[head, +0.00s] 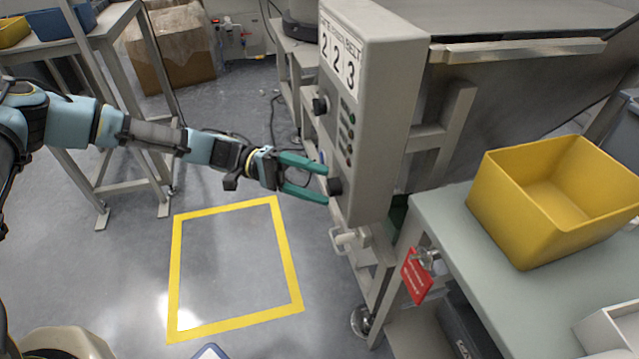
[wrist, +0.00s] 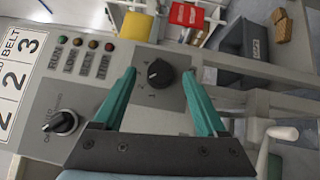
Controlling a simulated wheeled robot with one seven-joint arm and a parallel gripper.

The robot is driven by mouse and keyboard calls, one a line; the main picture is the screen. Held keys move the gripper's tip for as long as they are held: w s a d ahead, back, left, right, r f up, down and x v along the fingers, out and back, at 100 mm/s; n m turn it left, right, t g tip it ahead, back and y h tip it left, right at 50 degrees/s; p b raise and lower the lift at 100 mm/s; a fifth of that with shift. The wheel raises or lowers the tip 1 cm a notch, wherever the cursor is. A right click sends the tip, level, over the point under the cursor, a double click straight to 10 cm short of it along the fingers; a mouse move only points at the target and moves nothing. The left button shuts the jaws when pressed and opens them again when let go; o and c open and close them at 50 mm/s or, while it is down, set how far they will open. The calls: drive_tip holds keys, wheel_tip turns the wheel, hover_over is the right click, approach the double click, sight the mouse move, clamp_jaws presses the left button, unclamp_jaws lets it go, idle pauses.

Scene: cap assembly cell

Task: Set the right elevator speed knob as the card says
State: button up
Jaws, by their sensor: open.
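The grey control box (head: 385,120) carries a card (head: 341,60) with the large digits 2, 2, 3; the word BELT stands over the 3, and the other headings are too small to read surely. The lower dark knob (head: 335,187) also shows in the wrist view (wrist: 160,74), with small numbers around it and a pale mark that seems to point left there. My gripper (head: 326,187) is open, its green fingers on either side of this knob. Whether they touch it I cannot tell. An upper knob (head: 320,105) with a light pointer sits nearer the card.
Several small coloured lights (head: 348,130) sit between the knobs. A white handle (head: 347,238) sticks out below the box. A yellow bin (head: 520,225) stands on the bench at right, with a red tag (head: 416,276) hanging there. Yellow tape (head: 175,265) marks bare floor.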

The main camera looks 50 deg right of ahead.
drive_tip(key=w+a+b, duration=0.1)
drive_tip(key=w, duration=0.8)
drive_tip(key=shift+w+a+f, duration=0.25)
drive_tip(key=shift+a+f, duration=0.05)
drive_tip(key=shift+f, duration=0.05)
